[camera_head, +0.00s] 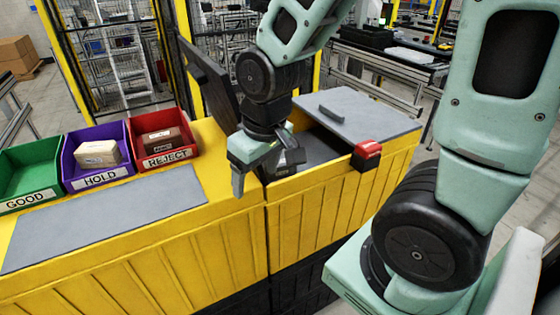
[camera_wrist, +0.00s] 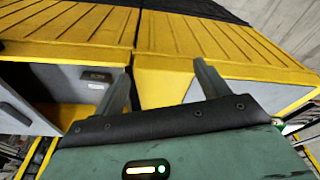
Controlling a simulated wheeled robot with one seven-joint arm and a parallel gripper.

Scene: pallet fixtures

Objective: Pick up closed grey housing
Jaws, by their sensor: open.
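My gripper (camera_head: 264,176) hangs low over the yellow bench, near the left end of an open recess (camera_head: 320,146). Its two fingers stand apart in the wrist view (camera_wrist: 162,70), with nothing between them. I cannot clearly make out a closed grey housing. A small grey bar-shaped piece (camera_head: 331,112) lies on the grey panel (camera_head: 375,117) behind the recess. A small grey piece with a dark slot also shows at the left in the wrist view (camera_wrist: 96,77); I cannot tell whether it is the same piece. The gripper hides part of the recess.
Green GOOD (camera_head: 30,172), purple HOLD (camera_head: 97,155) and red REJECT (camera_head: 160,142) bins stand at the left; HOLD and REJECT each hold a block. A bare grey mat (camera_head: 110,215) lies before them. A dark upright panel (camera_head: 210,82) stands behind my gripper. A red box (camera_head: 367,154) sits on the right front edge.

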